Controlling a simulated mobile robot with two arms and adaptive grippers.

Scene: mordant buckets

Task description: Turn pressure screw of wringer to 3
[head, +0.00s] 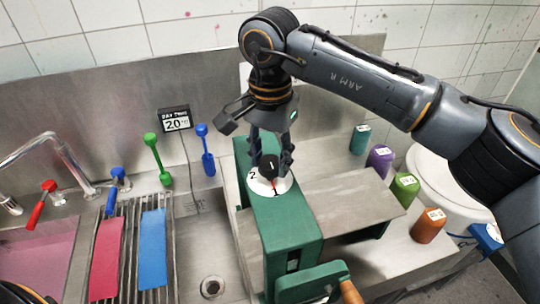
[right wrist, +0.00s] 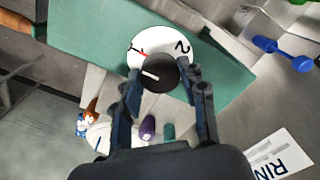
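The green wringer (head: 283,232) stands at the middle of the head view, with a white dial (head: 285,185) on its top. The figures 1 and 2 show on the dial, and a red mark lies beside the 1. The black pressure screw knob (head: 268,166) sits on the dial; it has a white line, clear in the right wrist view (right wrist: 158,76). My right gripper (head: 270,155) points down over the knob, one finger on each side. In the right wrist view its fingers (right wrist: 164,76) are spread, with a small gap at the right finger. My left gripper is out of view.
A wooden-handled crank (head: 350,291) is at the wringer's front. Purple (head: 379,160), green, orange and teal containers stand at the right. A steel tap (head: 45,145) and a rack with red and blue cloths (head: 153,248) are at the left. A timer (head: 175,120) stands behind.

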